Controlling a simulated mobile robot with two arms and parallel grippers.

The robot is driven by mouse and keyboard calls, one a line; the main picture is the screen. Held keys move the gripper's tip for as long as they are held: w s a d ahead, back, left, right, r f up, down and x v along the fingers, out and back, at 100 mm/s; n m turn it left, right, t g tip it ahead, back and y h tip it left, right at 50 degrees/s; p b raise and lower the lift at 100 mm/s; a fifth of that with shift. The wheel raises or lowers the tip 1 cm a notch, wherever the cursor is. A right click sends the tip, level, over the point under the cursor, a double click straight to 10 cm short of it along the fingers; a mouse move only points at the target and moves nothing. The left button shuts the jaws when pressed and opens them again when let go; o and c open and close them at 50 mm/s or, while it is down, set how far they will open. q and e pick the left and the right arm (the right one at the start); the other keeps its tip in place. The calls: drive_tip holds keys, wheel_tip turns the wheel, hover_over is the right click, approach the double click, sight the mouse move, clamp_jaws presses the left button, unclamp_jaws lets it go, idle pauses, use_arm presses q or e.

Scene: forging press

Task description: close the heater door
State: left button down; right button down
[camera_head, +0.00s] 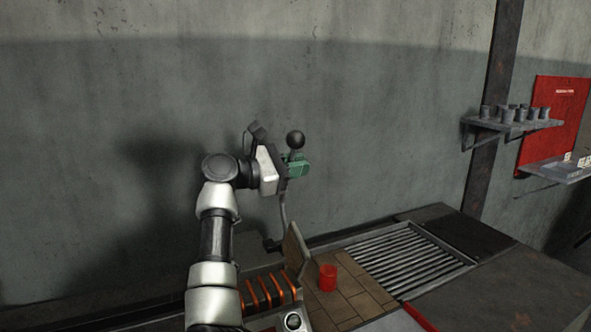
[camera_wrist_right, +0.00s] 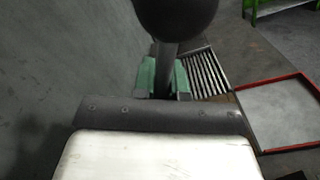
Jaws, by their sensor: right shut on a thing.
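The heater (camera_head: 268,292) sits at the bottom middle of the head view, with glowing orange bars showing in its open top. Its door (camera_head: 297,250) appears as a tan plate standing raised and tilted at the heater's far right side. A bent metal lever (camera_head: 283,212) rises beside it to a black ball knob (camera_head: 295,139). My right gripper (camera_head: 296,165), with green fingers, is shut on the lever just below the knob. In the wrist view the rod (camera_wrist_right: 165,70) passes between the green fingers, under the knob (camera_wrist_right: 177,14). My left gripper is not in view.
A red cylinder (camera_head: 328,277) stands on the tiled surface (camera_head: 345,304) right of the heater. A slatted grate (camera_head: 410,260) lies beyond it. A wall shelf (camera_head: 512,127) with several dark cups and a red board (camera_head: 553,110) are at right. The grey wall is close behind my arm.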

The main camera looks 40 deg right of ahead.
drive_tip(key=c, duration=1.2)
unclamp_jaws()
drive_tip(key=shift+o, duration=0.2)
drive_tip(key=b+v, duration=0.2)
drive_tip(key=v, duration=0.9)
drive_tip(key=shift+b, duration=0.35)
drive_tip(key=shift+d, duration=0.1)
